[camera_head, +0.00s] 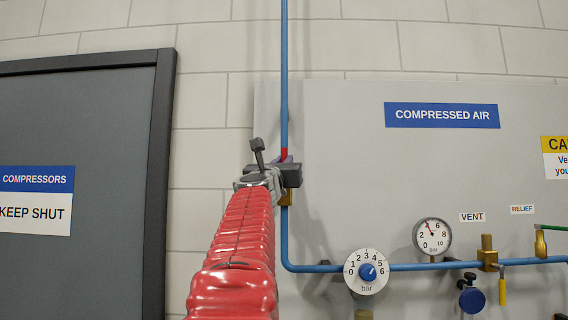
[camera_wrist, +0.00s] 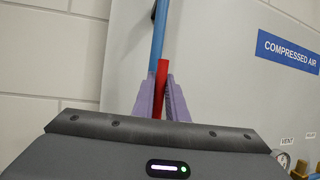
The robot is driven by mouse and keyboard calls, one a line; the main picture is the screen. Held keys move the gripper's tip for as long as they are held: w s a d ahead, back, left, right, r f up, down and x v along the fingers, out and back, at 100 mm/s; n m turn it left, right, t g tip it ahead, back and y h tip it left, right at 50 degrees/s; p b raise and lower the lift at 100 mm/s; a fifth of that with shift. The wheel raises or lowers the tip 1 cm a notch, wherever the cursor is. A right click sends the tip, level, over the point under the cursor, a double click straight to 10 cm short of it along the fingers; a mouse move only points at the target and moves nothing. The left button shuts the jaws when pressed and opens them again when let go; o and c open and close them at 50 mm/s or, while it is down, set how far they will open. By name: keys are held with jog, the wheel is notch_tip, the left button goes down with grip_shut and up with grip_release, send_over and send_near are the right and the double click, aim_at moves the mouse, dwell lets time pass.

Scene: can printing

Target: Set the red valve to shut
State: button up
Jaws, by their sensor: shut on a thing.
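The red valve's handle shows as a small red piece (camera_head: 284,154) against the upright blue pipe in the head view. In the wrist view the red handle (camera_wrist: 161,72) stands up between the two purple fingers, beside the blue pipe. My gripper (camera_wrist: 160,88) is shut on this handle, with a finger on each side. In the head view my gripper (camera_head: 283,165) is in front of the pipe and hides most of the handle. A brass valve body (camera_head: 287,198) shows just below it. The handle's exact angle to the pipe is hard to tell.
The blue pipe (camera_head: 284,235) bends right along the grey panel (camera_head: 340,200). A grey door (camera_head: 80,120) is at left.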

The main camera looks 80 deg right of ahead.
grip_shut()
